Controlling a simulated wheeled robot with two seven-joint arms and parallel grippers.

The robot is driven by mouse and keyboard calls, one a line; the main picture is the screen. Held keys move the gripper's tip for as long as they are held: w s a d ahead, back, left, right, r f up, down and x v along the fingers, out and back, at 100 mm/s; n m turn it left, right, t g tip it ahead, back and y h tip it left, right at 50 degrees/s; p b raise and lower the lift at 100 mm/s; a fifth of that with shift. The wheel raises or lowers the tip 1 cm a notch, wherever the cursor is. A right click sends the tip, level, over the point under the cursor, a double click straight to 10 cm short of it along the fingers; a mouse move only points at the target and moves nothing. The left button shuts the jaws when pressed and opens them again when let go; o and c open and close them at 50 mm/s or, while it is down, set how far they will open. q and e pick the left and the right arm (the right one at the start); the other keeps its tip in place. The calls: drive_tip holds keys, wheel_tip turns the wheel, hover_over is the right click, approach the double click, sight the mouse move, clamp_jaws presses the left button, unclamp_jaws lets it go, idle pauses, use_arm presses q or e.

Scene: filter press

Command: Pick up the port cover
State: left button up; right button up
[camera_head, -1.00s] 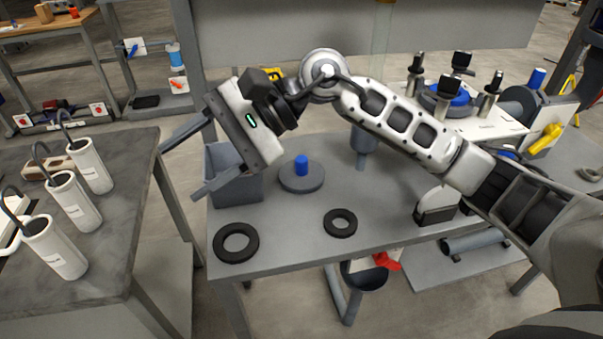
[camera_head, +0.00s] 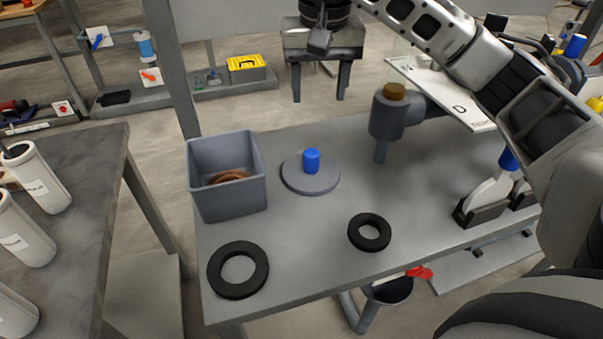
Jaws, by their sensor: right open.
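The port cover appears to be the flat grey disc (camera_head: 325,183) with an upright blue knob (camera_head: 311,161). It lies on the grey table (camera_head: 300,260), right of a grey bin. My right gripper (camera_head: 320,84) is at the top of the picture, fingers pointing down and spread apart with nothing between them. It appears behind and above the disc, clear of it. My left gripper is not in view.
The grey bin (camera_head: 228,200) holds brown rings. A large black ring (camera_head: 238,284) and a smaller black ring (camera_head: 369,246) lie at the table's front. A grey fitting with a brown cap (camera_head: 394,92) stands right of the disc. White cylinders (camera_head: 32,177) stand on the left table.

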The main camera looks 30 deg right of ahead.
approach(312, 152)
drive_tip(key=f, duration=0.5)
drive_tip(key=shift+w+d+b, duration=0.1)
drive_tip(key=shift+d+b, duration=0.1)
drive_tip(key=shift+b, duration=0.2)
drive_tip(key=shift+w+f, duration=0.2)
drive_tip(key=shift+f, duration=1.25)
drive_tip(key=shift+w+f, duration=0.2)
drive_tip(key=shift+f, duration=1.2)
clamp_jaws()
